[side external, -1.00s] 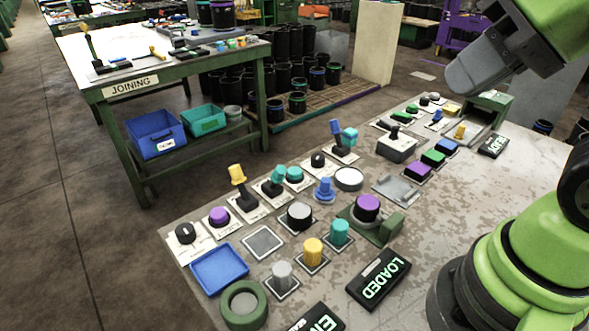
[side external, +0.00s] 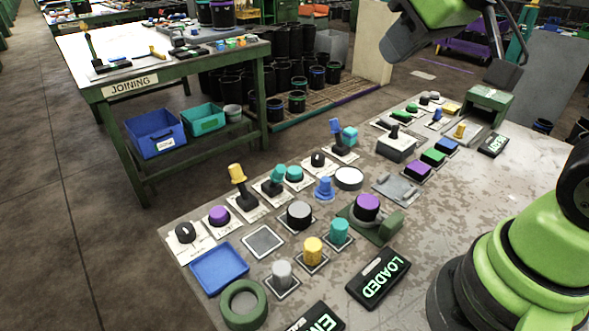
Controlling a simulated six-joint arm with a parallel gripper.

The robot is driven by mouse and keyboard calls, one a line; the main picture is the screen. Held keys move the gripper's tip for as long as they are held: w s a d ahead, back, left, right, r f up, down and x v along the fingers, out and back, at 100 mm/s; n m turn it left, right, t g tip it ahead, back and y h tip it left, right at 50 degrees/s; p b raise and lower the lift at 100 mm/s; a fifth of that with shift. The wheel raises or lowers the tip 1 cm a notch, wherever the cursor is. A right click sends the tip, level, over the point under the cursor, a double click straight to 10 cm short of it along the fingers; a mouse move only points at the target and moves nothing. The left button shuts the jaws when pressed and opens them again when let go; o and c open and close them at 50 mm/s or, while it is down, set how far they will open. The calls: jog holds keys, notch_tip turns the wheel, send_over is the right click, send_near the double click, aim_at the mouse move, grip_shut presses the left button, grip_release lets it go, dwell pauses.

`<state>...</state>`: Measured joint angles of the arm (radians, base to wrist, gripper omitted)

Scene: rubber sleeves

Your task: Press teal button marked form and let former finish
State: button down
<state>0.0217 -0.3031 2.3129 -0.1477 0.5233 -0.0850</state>
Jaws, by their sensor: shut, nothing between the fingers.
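A round teal button (side external: 294,173) sits on a pale label plate in the back row of the panel table. Its lettering is too small to read. A teal-topped lever (side external: 276,177) stands just left of it. A green fixture (side external: 388,226), possibly the former, holds a dark cylinder with a purple top (side external: 367,206). A black sign (side external: 379,277) beside it shows LOADED in lit letters. My gripper (side external: 503,74) hangs at the upper right, well away from the teal button, shut and empty. Its fingertips are hard to make out.
A yellow-topped lever (side external: 238,176), a blue-topped lever (side external: 337,130) and a teal peg (side external: 340,231) stand up among the controls. A blue tray (side external: 219,268) lies at the front left. The table's right side (side external: 475,190) is mostly bare.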

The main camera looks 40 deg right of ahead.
jog(key=w+d+f+n, duration=0.1)
jog(key=w+f+n, duration=0.25)
jog(key=w, duration=0.55)
jog(key=n+t+y, duration=0.1)
jog(key=n+y, duration=0.1)
jog(key=n, duration=0.7)
send_over(294, 172)
notch_tip(294, 172, down, 14)
jog(key=f, duration=0.1)
jog(key=shift+w+r+m, duration=0.1)
jog(key=shift+r+m, duration=0.15)
jog(key=shift+f, duration=0.1)
jog(key=shift+f, duration=4.3)
jog(key=shift+f, duration=0.4)
